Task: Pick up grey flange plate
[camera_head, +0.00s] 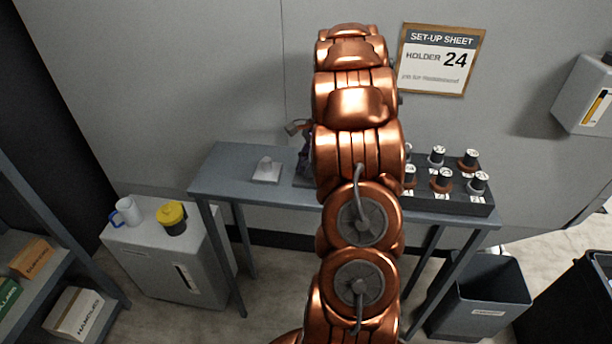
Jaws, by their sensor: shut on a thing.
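My gripper (305,168) shows only in part, at the left edge of my copper arm, low over the grey table. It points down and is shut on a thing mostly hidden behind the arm. A darker grey edge, which looks like the grey flange plate (301,182), shows at the fingertips. I cannot tell whether it touches the table top. A separate pale grey square plate with a round hub (266,172) lies flat on the table to the left of my gripper, apart from it.
A dark rack (455,200) with several knobbed holders stands on the table's right. Left of the table (225,172), a grey cabinet (150,245) carries a mug (128,211) and a yellow-lidded jar (172,217). A bin (480,297) stands at lower right. The table's left end is clear.

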